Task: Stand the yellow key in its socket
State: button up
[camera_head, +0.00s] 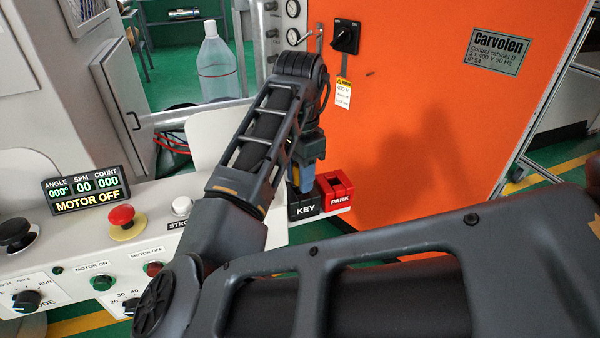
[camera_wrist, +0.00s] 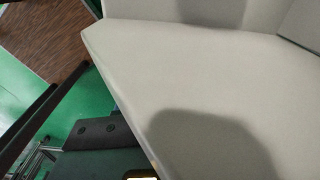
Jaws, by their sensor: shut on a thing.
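My gripper (camera_head: 303,182) is in the head view, pointing down just above and behind the black block labelled KEY (camera_head: 306,207). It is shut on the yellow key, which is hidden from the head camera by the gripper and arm. The red block labelled PARK (camera_head: 336,189) stands right of the KEY block. I cannot see the socket opening or whether the key touches it.
The motor display (camera_head: 86,188), red stop button (camera_head: 124,220) and white button (camera_head: 182,206) are on the panel to the left. An orange cabinet (camera_head: 430,130) with a black rotary switch (camera_head: 345,37) stands behind. A clear bottle (camera_head: 217,68) is at the back.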

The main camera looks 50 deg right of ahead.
jog(key=o, duration=1.1)
jog(key=shift+o, duration=0.2)
notch_tip(320, 180, up, 8)
jog(key=shift+f+p, duration=0.1)
jog(key=shift+p, duration=0.55)
